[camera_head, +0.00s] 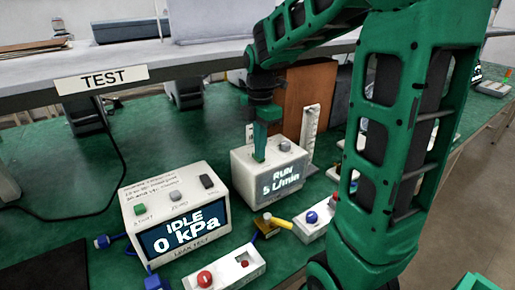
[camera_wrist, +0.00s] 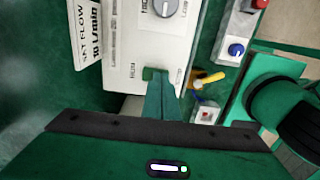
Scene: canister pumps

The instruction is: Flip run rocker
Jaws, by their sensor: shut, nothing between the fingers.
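The pump is a white box (camera_head: 241,180) right of centre in the head view, with "RUN 5 L/min" on its front display. My gripper (camera_head: 259,158) is shut and empty, pointing down with its tips at the pump's top. In the wrist view, my gripper (camera_wrist: 155,74) covers a spot on the pump's white top (camera_wrist: 125,60) beside a small "RUN" label. A grey knob (camera_wrist: 164,6) sits on the same top.
A leak tester (camera_head: 180,190) reading "IDLE 0 kPa" stands left of the pump. A box with a red button (camera_head: 205,279) and one with a blue knob (camera_head: 312,217) lie in front. A yellow-handled valve (camera_head: 277,221) is close by. A shelf (camera_head: 150,62) spans behind.

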